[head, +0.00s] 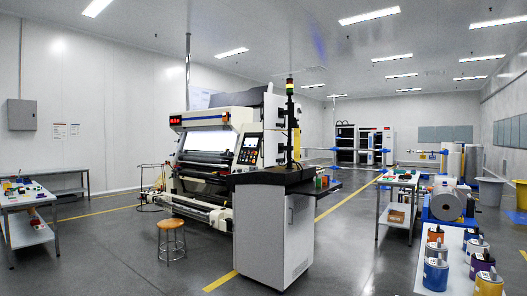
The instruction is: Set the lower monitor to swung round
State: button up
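A control panel with a small lit screen (250,142) faces forward on the inspection machine (205,160), left of the post. My gripper is not in view.
A wooden-topped stool (171,223) stands in front of the machine. A side table (399,180) and a paint-can bench (470,238) stand to the right, another table (26,197) at far left. Grey floor (350,245) is clear between cabinet and bench.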

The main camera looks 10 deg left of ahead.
aim_at(274, 142)
jog(key=i+j+u, duration=0.5)
jog(key=j, duration=0.4)
jog(key=i+j+u, duration=0.5)
jog(key=i+j, duration=0.3)
jog(key=i, duration=0.3)
jog(key=i+j, duration=0.15)
jog(key=i, duration=0.25)
jog(key=i+j, duration=0.1)
jog(key=i, duration=0.3)
jog(key=i+l+z, duration=0.2)
jog(key=i+z, duration=0.2)
jog(key=i, duration=0.25)
jog(key=i+z, duration=0.35)
jog(key=i, duration=0.3)
jog(key=i+j+z, duration=0.2)
jog(key=i+z, duration=0.2)
jog(key=i, duration=0.3)
